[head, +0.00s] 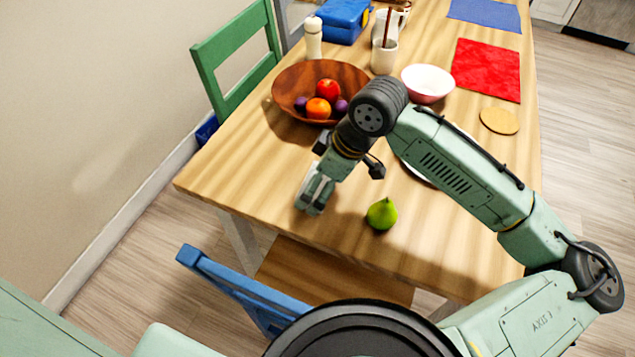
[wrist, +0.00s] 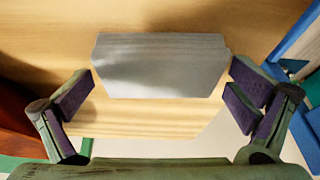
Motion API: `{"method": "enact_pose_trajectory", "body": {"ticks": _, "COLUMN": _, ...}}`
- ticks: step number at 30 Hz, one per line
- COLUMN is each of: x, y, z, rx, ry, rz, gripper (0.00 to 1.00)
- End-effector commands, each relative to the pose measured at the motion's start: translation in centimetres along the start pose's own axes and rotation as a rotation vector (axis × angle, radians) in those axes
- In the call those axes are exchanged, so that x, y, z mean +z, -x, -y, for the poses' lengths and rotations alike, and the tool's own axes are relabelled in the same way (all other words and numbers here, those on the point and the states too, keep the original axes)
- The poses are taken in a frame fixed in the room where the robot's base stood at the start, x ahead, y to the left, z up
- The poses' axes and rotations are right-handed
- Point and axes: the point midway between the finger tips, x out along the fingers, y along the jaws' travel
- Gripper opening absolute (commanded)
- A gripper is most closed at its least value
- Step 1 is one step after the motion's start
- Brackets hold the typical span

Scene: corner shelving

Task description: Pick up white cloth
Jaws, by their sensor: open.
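The white cloth (wrist: 160,65) shows in the wrist view as a flat, pale grey-white, roughly rectangular piece on the wooden table (head: 250,185). It lies between and slightly beyond my open fingers, near a table edge. My gripper (wrist: 160,100) has its two fingers spread wide to either side of the cloth, with nothing held. In the head view my gripper (head: 315,196) points down over the near left part of the table. There I cannot tell the cloth from the gripper's pale parts. The height of the fingers above the table is unclear.
A wooden bowl of fruit (head: 287,85) stands behind my gripper, and a green pear (head: 381,213) lies to its right. A plate is partly hidden under my arm. A blue chair (head: 240,290) stands at the near edge, a green chair (head: 225,45) at the left.

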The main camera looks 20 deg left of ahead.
Motion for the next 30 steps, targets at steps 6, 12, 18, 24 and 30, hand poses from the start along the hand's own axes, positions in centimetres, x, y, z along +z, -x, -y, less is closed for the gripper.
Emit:
{"method": "enact_pose_trajectory", "body": {"ticks": 6, "x": -0.01, "y": 0.02, "z": 0.01, "rx": 0.000, "ry": 0.000, "rz": 0.000, "gripper": 0.93}}
{"method": "enact_pose_trajectory", "body": {"ticks": 12, "x": -0.01, "y": 0.03, "z": 0.01, "rx": -0.001, "ry": 0.000, "rz": 0.000, "gripper": 0.80}}
{"method": "enact_pose_trajectory", "body": {"ticks": 18, "x": -0.01, "y": 0.03, "z": 0.01, "rx": -0.001, "ry": 0.000, "rz": 0.000, "gripper": 0.67}}
{"method": "enact_pose_trajectory", "body": {"ticks": 24, "x": -0.01, "y": 0.04, "z": 0.01, "rx": -0.001, "ry": 0.000, "rz": -0.001, "gripper": 0.60}}
{"method": "enact_pose_trajectory", "body": {"ticks": 30, "x": -0.13, "y": 0.26, "z": 0.00, "rx": 0.000, "ry": 0.000, "rz": -0.001, "gripper": 0.60}}
